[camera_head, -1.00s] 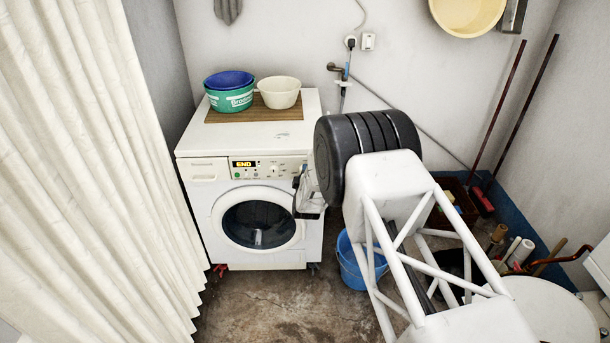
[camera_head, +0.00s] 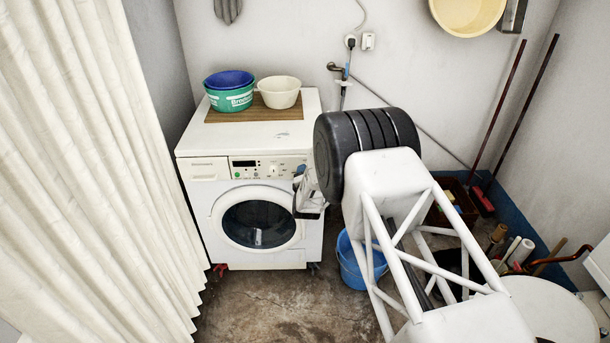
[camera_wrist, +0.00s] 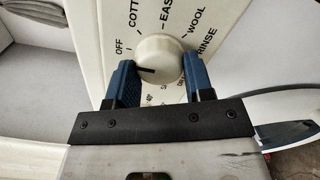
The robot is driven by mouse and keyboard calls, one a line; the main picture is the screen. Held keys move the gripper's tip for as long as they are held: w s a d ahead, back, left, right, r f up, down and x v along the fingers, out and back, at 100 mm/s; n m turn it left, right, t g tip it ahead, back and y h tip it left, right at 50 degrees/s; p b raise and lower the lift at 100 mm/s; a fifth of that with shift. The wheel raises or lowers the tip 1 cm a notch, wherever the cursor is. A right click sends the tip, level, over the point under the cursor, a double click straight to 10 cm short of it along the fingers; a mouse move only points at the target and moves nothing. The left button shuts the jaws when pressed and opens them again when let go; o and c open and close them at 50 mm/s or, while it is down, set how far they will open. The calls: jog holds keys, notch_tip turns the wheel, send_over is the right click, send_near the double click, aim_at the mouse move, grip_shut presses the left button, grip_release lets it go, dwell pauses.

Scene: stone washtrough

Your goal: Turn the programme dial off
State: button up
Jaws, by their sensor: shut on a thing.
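The programme dial (camera_wrist: 158,58) is a cream round knob with a dark pointer line, seen in the wrist view. The line points left, close to and slightly below the OFF label (camera_wrist: 120,46). My gripper (camera_wrist: 159,66) has its two blue fingers shut on the dial, one on each side. The white washing machine (camera_head: 190,225) stands against the back wall in the head view. Its display (camera_head: 244,163) is dark. In the head view my gripper (camera_head: 300,172) is at the right end of the control panel and the gripped dial is hidden there.
Green and blue tubs (camera_head: 229,99) and a cream bowl (camera_head: 279,92) stand on a brown mat on the machine. A blue bucket (camera_head: 350,262) is on the floor at its right. A white curtain (camera_head: 90,170) hangs at the left. The floor in front is clear.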

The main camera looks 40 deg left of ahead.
jog(key=shift+a+r, duration=0.1)
dwell(0.3)
jog(key=o, duration=0.9)
jog(key=shift+v, duration=3.9)
